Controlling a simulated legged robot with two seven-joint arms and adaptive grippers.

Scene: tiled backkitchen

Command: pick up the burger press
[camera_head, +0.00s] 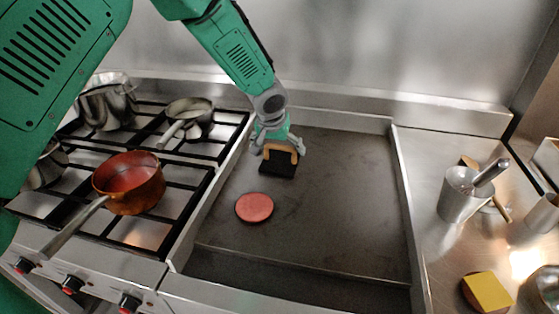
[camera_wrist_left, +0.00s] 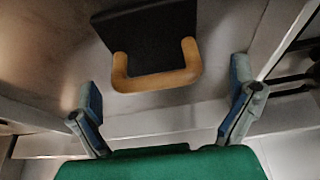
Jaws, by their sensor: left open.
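The burger press is a dark flat plate with a light wooden handle. In the head view the burger press (camera_head: 277,168) rests on the griddle (camera_head: 330,190), towards its left back. My left gripper (camera_head: 278,150) is above it, with a finger on each side of the handle. In the left wrist view the press (camera_wrist_left: 147,42) is ahead, and its wooden handle (camera_wrist_left: 158,80) lies between the open fingers (camera_wrist_left: 165,105), apart from both. My right gripper is not in view.
A pink patty (camera_head: 254,207) lies on the griddle in front of the press. A stove with a copper pan (camera_head: 130,182) and other pots is on the left. A metal container (camera_head: 461,196) and a cheese-topped patty (camera_head: 486,292) are on the right counter. The griddle's right side is clear.

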